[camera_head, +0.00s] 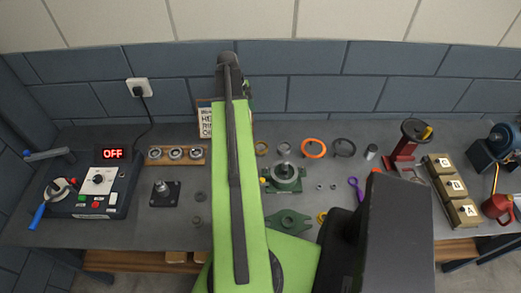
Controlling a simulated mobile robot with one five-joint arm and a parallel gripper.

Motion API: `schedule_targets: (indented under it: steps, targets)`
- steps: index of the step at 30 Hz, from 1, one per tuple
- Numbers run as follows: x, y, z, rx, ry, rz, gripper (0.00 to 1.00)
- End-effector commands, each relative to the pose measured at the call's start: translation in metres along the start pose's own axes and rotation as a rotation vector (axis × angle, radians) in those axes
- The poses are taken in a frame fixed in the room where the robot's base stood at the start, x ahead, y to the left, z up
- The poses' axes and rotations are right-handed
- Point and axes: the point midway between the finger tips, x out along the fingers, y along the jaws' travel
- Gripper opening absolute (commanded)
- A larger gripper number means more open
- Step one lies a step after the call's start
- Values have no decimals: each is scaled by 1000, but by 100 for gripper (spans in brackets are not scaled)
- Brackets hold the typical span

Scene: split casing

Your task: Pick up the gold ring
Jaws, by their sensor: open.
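A small dull-gold ring (261,155) lies on the grey bench, just right of my green arm and left of the upper end of the green casing. It looks uncovered, with a clear gap to the orange ring on its right. My arm rises through the middle of the view to a dark joint at the top. My gripper cannot be made out; the arm's far end hides what lies beyond it.
The green casing (287,184) stands close below the gold ring. An orange ring (304,148) and a dark ring (335,147) lie to the right. A sign (205,122) stands behind my arm. A wooden rack (176,163) and control box (97,207) are left.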

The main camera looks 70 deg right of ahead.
Motion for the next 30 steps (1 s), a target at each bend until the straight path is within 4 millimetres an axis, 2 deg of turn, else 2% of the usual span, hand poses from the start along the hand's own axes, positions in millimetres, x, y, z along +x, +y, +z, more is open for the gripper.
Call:
schedule_targets:
  steps: [1,6,15,23,26,30]
  targets:
    - [16,0,2,0,0,0,87]
    - [53,1,4,-2,0,0,87]
    - [111,1,3,-2,0,0,87]
    - [115,2,1,-3,0,0,87]
    - [127,4,1,-3,-1,0,87]
    - [153,10,1,-1,-1,0,87]
